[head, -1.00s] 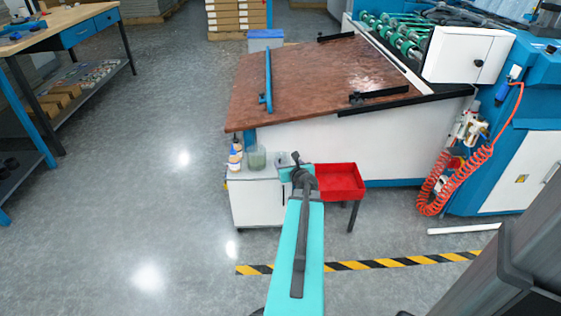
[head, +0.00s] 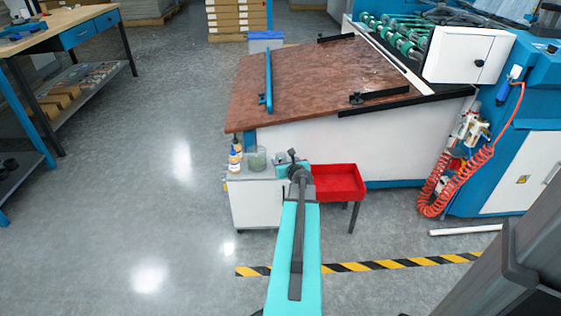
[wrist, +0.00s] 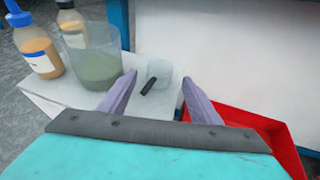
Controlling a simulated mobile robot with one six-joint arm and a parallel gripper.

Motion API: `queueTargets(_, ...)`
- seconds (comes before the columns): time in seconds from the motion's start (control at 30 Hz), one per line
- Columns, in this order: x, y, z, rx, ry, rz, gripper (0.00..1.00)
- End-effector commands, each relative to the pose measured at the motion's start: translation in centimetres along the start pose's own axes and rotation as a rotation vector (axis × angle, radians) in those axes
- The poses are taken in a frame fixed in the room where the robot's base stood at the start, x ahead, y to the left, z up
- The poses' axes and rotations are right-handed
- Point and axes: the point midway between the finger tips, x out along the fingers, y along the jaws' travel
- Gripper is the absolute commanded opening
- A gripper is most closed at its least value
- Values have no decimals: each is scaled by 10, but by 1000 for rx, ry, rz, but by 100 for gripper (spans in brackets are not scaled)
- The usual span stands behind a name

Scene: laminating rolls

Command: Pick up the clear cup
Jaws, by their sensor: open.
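In the wrist view a small clear cup (wrist: 160,70) stands upright on the white cabinet top, with a short dark object (wrist: 149,86) at its lower left; I cannot tell if that is inside or in front. My gripper (wrist: 159,98) is open and empty, its two purple-grey fingers pointing toward the cup, one on each side of it in the picture. A larger see-through container (wrist: 92,62) with greenish-grey contents stands left of the left finger. In the head view my wrist largely hides the small cup, and the larger container (head: 255,159) shows just left of it.
Two bottles, one with a blue cap (wrist: 38,50), stand left of the larger container. A red tray (head: 338,182) is right of the white cabinet (head: 253,205). The large brown-topped table (head: 310,85) rises just behind. Open floor lies to the left.

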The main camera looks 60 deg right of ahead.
Motion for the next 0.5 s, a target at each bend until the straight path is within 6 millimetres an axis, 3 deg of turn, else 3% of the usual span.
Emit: queueTargets(0.5,40,-1,-1,-1,0,2,58)
